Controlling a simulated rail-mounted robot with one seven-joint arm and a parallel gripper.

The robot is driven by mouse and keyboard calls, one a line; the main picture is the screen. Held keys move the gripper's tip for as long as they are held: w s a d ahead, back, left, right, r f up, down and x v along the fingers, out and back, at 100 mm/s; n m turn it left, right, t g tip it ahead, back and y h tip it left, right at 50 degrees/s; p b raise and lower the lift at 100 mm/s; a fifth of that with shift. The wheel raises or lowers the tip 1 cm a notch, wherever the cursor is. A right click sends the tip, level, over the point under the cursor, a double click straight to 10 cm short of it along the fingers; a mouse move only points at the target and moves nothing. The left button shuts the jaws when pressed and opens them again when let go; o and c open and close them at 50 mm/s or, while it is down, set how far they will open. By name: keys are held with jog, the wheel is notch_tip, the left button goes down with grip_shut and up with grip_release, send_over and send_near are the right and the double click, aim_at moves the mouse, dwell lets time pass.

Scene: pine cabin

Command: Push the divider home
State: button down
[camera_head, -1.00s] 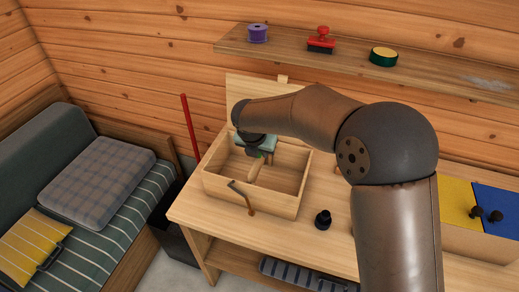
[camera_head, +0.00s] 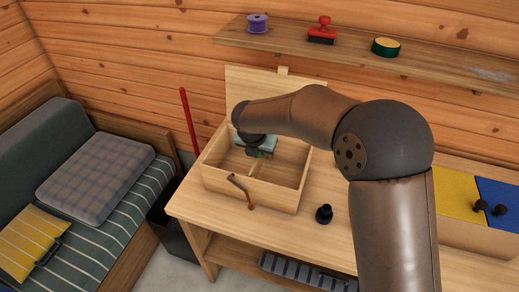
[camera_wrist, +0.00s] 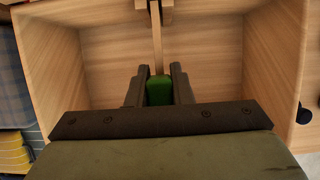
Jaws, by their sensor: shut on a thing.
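The open wooden box (camera_head: 277,201) stands on the workbench with its lid (camera_head: 262,92) raised behind it. The divider (camera_wrist: 157,40) is a thin pale wooden strip with a green part (camera_wrist: 158,91) at its near end in the wrist view. My gripper (camera_wrist: 159,75) is shut on that green part, one dark finger on each side. In the head view my gripper (camera_head: 258,150) is inside the box opening, and a short length of the divider (camera_head: 254,167) shows below it. The divider's lower edge and its fit against the walls are hidden.
A small black knob-shaped item (camera_head: 323,214) stands right of the box. A shelf (camera_head: 345,55) with several items hangs above. A sofa (camera_head: 88,200) is at the left.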

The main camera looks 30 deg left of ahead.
jog(key=shift+f+b, duration=0.65)
jog(key=shift+f, duration=0.55)
jog(key=shift+f, duration=0.35)
jog(key=shift+r, duration=0.1)
jog(key=c, duration=1.2)
grip_release()
jog(key=b+v, duration=0.2)
jog(key=v, duration=1.5)
jog(key=shift+r, duration=0.2)
